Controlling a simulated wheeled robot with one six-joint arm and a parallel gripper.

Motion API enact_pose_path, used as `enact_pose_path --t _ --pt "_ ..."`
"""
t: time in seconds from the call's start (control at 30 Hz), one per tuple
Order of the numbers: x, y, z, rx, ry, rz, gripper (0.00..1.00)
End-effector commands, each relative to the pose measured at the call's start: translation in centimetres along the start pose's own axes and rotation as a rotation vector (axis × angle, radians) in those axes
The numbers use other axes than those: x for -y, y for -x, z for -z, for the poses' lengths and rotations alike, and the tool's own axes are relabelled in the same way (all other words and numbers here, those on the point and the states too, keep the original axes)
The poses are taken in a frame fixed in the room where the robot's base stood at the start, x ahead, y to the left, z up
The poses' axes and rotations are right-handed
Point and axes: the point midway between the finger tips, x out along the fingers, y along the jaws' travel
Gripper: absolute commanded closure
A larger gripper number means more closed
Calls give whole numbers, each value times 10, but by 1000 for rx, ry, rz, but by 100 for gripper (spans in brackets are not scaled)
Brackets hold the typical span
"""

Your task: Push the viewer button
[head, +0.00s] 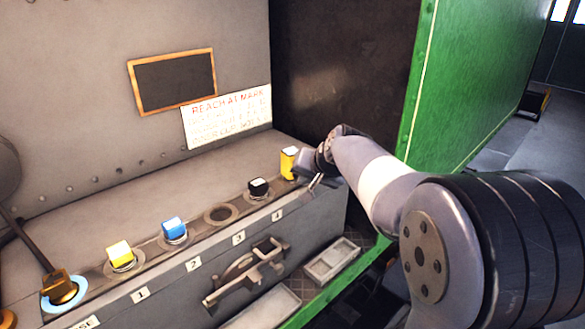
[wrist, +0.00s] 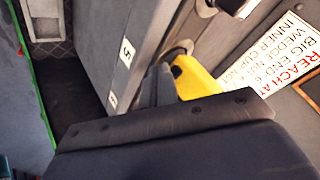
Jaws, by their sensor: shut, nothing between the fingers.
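No thing in view is clearly marked as the viewer button. A yellow block with a white top (head: 289,163) stands at the right end of a row of fittings on the grey bench. My gripper (head: 303,165) is shut and empty, close beside the right of this block. In the wrist view the yellow piece (wrist: 198,80) shows just beyond the dark gripper body, which hides part of it. I cannot tell whether the gripper touches it. To its left are a black knob with a white top (head: 258,188), a blue one (head: 174,229) and another yellow one (head: 121,254).
An empty round socket (head: 220,215) lies between the blue and black knobs. Number plates (head: 238,239) run along the bench front above a metal latch (head: 244,276). A printed sign (head: 228,118) and framed dark board (head: 173,81) are behind. A green panel (head: 423,85) stands at the right.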

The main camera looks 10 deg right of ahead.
Motion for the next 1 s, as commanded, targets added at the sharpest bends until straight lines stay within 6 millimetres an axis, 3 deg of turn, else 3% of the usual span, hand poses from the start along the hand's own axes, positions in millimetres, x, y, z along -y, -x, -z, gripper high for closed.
enact_pose_path --t 0.63,1.0 --pt "3 -4 3 0 0 0 100" --pt "-5 6 -5 -2 0 0 100"
